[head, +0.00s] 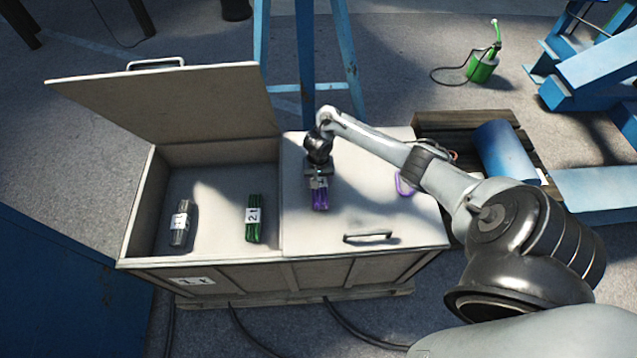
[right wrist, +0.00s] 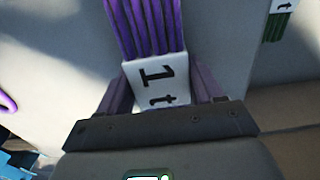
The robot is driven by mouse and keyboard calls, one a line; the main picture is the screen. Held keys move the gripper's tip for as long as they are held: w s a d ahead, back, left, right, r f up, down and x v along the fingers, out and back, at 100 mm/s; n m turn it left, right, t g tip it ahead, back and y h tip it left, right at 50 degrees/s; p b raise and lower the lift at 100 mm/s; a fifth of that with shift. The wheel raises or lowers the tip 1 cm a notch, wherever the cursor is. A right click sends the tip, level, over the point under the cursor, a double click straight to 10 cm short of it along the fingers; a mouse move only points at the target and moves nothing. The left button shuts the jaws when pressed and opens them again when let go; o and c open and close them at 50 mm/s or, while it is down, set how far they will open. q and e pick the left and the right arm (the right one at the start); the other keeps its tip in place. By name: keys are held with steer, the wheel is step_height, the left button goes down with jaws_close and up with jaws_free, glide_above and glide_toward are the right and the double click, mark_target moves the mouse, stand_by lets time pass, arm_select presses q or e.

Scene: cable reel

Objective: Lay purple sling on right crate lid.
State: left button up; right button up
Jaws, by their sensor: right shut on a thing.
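My right gripper (head: 318,178) is shut on the purple sling (head: 320,199) at its white "1 t" label (right wrist: 158,82). The purple strands (right wrist: 148,25) extend past the label in the right wrist view. The sling is over the left part of the closed right crate lid (head: 345,222); I cannot tell whether it touches the lid. Another purple loop (head: 404,184) shows at the lid's right side, partly behind my arm; it also shows in the right wrist view (right wrist: 6,102). My left gripper is not in view.
The crate's left lid (head: 165,105) stands open. A grey sling (head: 181,224) and a green sling (head: 254,219) lie in the left compartment. A handle (head: 368,236) rises from the right lid's front. A blue cylinder (head: 505,150) on a pallet is to the right.

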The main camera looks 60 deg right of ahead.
steer(key=shift+f, duration=0.5)
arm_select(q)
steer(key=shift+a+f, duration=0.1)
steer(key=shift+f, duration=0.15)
arm_select(e)
steer(key=shift+r, duration=0.1)
steer(key=o, duration=1.3)
steer(key=shift+f, duration=0.2)
steer(key=shift+c, duration=0.2)
steer(key=shift+r, duration=0.15)
